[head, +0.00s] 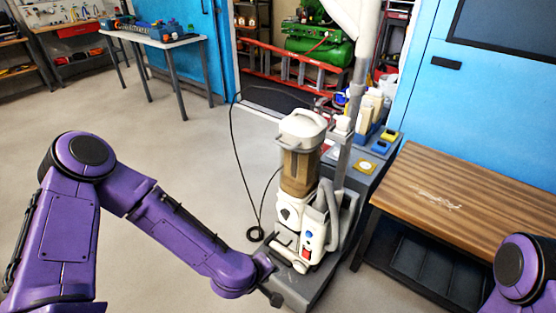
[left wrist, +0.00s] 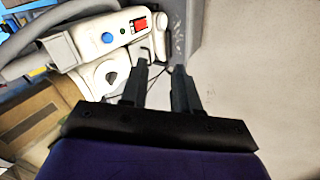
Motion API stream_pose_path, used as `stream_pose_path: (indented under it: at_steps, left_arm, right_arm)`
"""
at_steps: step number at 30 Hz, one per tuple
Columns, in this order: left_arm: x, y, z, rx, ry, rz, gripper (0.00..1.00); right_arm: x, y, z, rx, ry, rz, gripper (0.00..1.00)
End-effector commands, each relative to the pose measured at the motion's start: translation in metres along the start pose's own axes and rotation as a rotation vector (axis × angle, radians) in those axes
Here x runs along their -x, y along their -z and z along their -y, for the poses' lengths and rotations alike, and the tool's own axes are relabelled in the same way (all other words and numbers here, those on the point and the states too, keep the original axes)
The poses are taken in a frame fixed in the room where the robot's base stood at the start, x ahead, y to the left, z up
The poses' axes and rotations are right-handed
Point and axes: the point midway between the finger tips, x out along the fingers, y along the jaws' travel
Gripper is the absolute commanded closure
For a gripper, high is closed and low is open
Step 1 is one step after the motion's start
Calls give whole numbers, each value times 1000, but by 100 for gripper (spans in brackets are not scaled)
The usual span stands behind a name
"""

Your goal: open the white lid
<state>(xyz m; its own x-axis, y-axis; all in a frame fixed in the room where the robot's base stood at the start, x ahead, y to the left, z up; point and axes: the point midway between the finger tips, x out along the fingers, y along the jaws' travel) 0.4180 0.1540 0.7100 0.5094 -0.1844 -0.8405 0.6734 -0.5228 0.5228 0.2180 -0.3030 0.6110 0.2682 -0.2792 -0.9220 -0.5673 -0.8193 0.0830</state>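The white lid (head: 302,124) with a raised handle sits on the clear brown-filled canister (head: 298,173) of an upright white machine. It looks closed. My left gripper (head: 271,281) is low at the machine's base, well below the lid. In the left wrist view its two fingers (left wrist: 161,72) are apart with nothing held between them. Beyond them are the white base with a blue button (left wrist: 107,38) and a red switch (left wrist: 139,24). The lid cannot be made out in the left wrist view. Only part of my right arm shows at the lower right of the head view; its gripper is out of frame.
A grey pole and hose (head: 334,205) rise beside the canister, and a black cable (head: 233,150) loops to its left. A brown wooden bench (head: 470,195) stands to the right. A grey cart with bottles (head: 371,108) is behind. Open floor (head: 190,150) lies left.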

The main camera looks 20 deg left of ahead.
Motion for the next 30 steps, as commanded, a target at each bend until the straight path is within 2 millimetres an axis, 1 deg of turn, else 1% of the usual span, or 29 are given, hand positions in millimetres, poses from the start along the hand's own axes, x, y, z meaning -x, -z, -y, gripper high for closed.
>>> stream_pose_path:
  at_steps: [1, 2, 3, 5, 6, 7, 9, 10, 12, 13, 15, 24, 27, 30]
  left_arm:
    - [-7, 29, -48, 86, -153, -8, 69]
    - [3, 48, -78, 121, -240, -12, 69]
    - [21, 74, -113, 159, -351, -21, 69]
    - [55, 113, -153, 202, -501, -43, 69]
    - [78, 135, -170, 222, -583, -57, 69]
    - [94, 149, -180, 232, -634, -69, 69]
    - [123, 172, -194, 248, -720, -90, 69]
    - [131, 178, -198, 250, -743, -96, 69]
    - [141, 188, -205, 254, -774, -105, 69]
    - [141, 189, -207, 254, -778, -106, 69]
    - [135, 191, -215, 251, -778, -105, 69]
    - [86, 201, -260, 253, -774, -101, 69]
    - [77, 204, -270, 254, -775, -102, 69]
    - [72, 206, -276, 254, -776, -102, 69]
  right_arm:
    - [-30, -12, 3, 0, 0, 0, 57]
    - [-37, -15, 4, 0, 1, -1, 57]
    - [-46, -18, 4, 0, 1, -1, 57]
    - [-56, -22, 6, 0, 1, -1, 57]
    - [-60, -24, 6, 0, 1, -1, 57]
    - [-63, -25, 6, 0, 1, -1, 57]
    - [-66, -27, 7, 0, 1, -1, 57]
    - [-67, -27, 7, 0, 1, -1, 57]
    - [-67, -27, 7, 0, 1, -1, 57]
    - [-68, -27, 7, 0, 1, -2, 57]
    - [-69, -28, 7, 0, 1, -2, 57]
    - [-74, -30, 7, 0, 1, -2, 57]
    - [-73, -29, 7, 0, 1, -2, 57]
    - [-73, -29, 7, 0, 1, -2, 57]
